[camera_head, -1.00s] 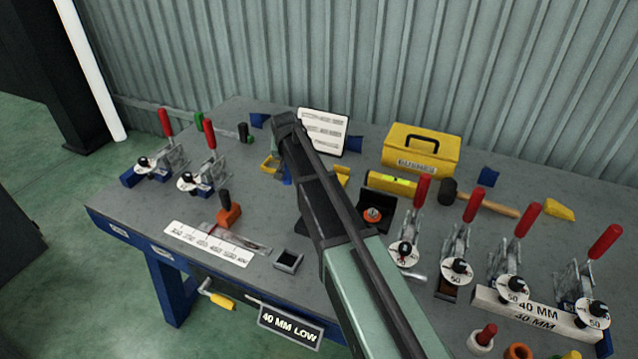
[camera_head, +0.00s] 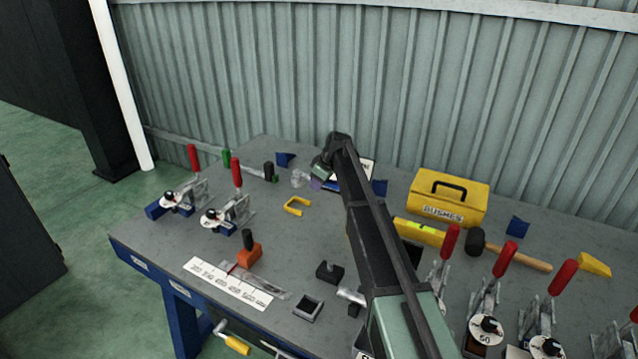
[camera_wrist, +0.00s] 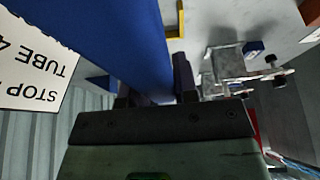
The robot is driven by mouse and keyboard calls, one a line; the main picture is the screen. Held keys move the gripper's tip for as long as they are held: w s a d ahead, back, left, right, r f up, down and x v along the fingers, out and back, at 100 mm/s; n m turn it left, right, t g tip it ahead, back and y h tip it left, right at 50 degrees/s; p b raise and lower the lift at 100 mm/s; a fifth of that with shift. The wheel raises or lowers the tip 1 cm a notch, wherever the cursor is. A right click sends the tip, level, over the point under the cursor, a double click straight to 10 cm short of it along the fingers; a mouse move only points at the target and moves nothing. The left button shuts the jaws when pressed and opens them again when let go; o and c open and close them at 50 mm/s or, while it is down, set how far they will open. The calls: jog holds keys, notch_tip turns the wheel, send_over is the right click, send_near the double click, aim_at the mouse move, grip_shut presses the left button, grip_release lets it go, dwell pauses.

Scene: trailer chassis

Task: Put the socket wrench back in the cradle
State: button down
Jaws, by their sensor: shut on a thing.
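My gripper (camera_head: 322,172) is at the back of the bench, in front of the white sign board. In the wrist view my gripper (camera_wrist: 155,92) is shut on a thick blue bar (camera_wrist: 110,38), which runs up and left out of the picture. The bar may be the socket wrench's handle; its ends and any socket head are out of sight. In the head view my arm hides most of it. A yellow U-shaped bracket (camera_head: 298,206), possibly the cradle, stands left of and nearer than my gripper. Part of a yellow bracket (camera_wrist: 181,20) shows beyond the bar.
The sign (camera_wrist: 32,65) is close to the bar. Toggle clamps with red handles stand left (camera_head: 236,175) and right (camera_head: 450,240). A yellow bushes box (camera_head: 448,200) and a mallet (camera_head: 515,255) lie right. Bare bench (camera_head: 330,235) lies in front of the bracket.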

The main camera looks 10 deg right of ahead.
notch_tip(320, 180, down, 10)
jog(key=b, duration=1)
jog(key=shift+f, duration=0.2)
jog(key=shift+c, duration=1.6)
grip_release()
jog(key=shift+r, duration=0.15)
notch_tip(320, 180, up, 8)
jog(key=p, duration=0.8)
